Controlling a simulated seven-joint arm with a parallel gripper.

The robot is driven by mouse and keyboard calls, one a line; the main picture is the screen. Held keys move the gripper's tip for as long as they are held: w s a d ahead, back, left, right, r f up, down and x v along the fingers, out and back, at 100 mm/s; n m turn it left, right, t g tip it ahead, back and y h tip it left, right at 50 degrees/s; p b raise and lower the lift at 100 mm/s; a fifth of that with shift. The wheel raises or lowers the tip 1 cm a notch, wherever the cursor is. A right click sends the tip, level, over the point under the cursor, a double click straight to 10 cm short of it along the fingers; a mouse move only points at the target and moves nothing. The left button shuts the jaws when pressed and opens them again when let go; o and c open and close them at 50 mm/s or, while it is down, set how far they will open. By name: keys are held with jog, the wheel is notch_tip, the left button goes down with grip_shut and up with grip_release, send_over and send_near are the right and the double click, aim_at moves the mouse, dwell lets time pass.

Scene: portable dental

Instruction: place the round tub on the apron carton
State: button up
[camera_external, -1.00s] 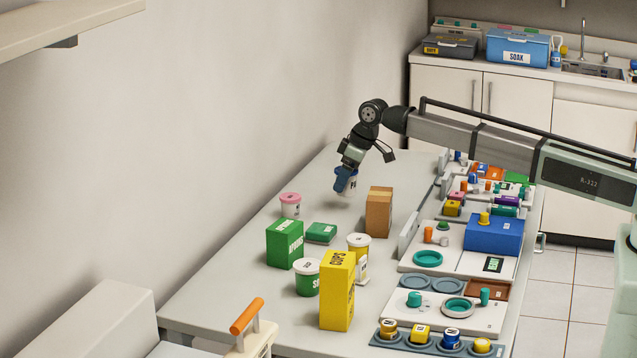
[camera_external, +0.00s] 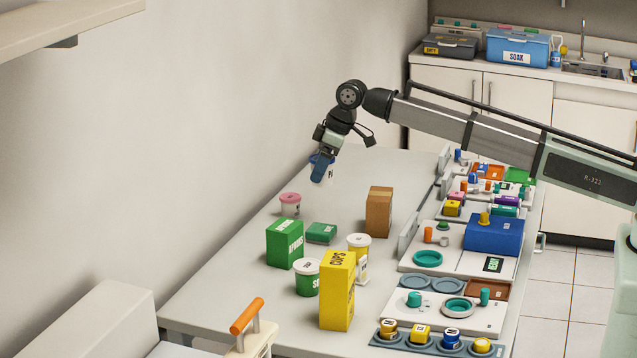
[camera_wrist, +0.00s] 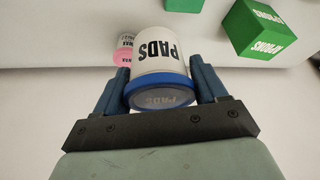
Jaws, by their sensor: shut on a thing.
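The round tub (camera_wrist: 155,52) is white with a blue lid and the word PADS. My gripper (camera_wrist: 160,82) is shut on it, one blue finger on each side, with the lid toward the wrist camera. In the external view my gripper (camera_external: 322,168) holds the tub (camera_external: 330,174), partly hidden by the fingers, above the far left part of the table. The apron carton (camera_external: 285,244) is a green box marked APRONS, upright on the table, nearer the camera than my gripper. It also shows in the wrist view (camera_wrist: 258,30) at upper right, apart from the tub.
A pink-lidded tub (camera_external: 290,205) stands just behind the apron carton. A low green box (camera_external: 321,233), a green-and-white tub (camera_external: 308,280), a yellow box (camera_external: 337,290) and a brown carton (camera_external: 379,212) stand nearby. Trays with small items line the table's right side.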

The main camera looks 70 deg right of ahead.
jog(key=w+a+r+n, duration=0.1)
jog(key=a+r, duration=0.2)
jog(key=a, duration=0.5)
jog(key=w+a+r+n, duration=0.1)
jog(key=a+r, duration=0.2)
jog(key=a, duration=0.6)
jog(key=n+y, duration=0.1)
jog(key=n, duration=0.1)
send_over(274, 226)
jog(key=s+d, duration=0.1)
jog(key=s, duration=0.1)
jog(key=shift+g, duration=0.3)
jog(key=shift+w+f, duration=0.15)
jog(key=shift+f, duration=4.3)
jog(key=shift+f, duration=0.1)
jog(key=o, duration=1.1)
jog(key=v, duration=1.2)
jog(key=shift+d, duration=0.1)
